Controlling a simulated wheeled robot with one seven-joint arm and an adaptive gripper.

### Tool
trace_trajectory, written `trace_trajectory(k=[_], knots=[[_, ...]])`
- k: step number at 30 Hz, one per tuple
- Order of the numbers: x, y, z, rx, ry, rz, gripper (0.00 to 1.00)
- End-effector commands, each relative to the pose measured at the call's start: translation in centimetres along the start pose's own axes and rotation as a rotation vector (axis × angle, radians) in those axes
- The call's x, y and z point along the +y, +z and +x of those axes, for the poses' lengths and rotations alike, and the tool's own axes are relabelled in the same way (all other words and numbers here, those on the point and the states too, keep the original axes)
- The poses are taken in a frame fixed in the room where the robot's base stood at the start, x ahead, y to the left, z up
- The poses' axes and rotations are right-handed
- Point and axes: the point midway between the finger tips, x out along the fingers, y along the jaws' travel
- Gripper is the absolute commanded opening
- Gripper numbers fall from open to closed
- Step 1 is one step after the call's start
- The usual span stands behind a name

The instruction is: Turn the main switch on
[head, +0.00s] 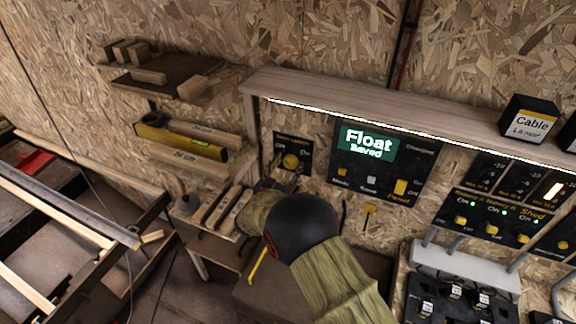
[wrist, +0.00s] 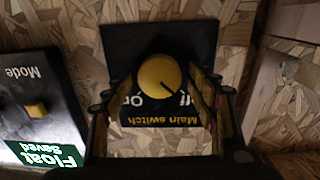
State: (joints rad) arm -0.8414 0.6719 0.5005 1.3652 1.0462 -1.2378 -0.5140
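The main switch is a black plate (wrist: 125,42) with a round yellow knob (wrist: 159,76), upside down in the wrist view. The dark line on the knob points toward the "Off" label; "On" is partly hidden. In the head view the main switch (head: 292,152) is on the chipboard wall, left of the display panel. My gripper (wrist: 163,97) is open and empty, its fingers to either side of the knob in the wrist view. In the head view my gripper (head: 277,184) is just below the switch, partly hidden by my arm. I cannot tell whether it touches the plate.
A panel with a green "Float Saved" screen (head: 368,143) is right of the switch, under a wooden shelf (head: 400,114). A yellow level (head: 180,142) and wood blocks are on the left. A bench with wooden pieces (head: 222,208) stands below.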

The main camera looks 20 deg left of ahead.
Motion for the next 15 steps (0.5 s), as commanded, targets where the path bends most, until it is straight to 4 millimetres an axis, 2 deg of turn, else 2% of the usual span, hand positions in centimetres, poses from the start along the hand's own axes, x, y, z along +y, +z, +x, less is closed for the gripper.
trace_trajectory(k=[15], knots=[[-0.01,0.01,-0.03,0.000,0.000,0.000,0.26]])
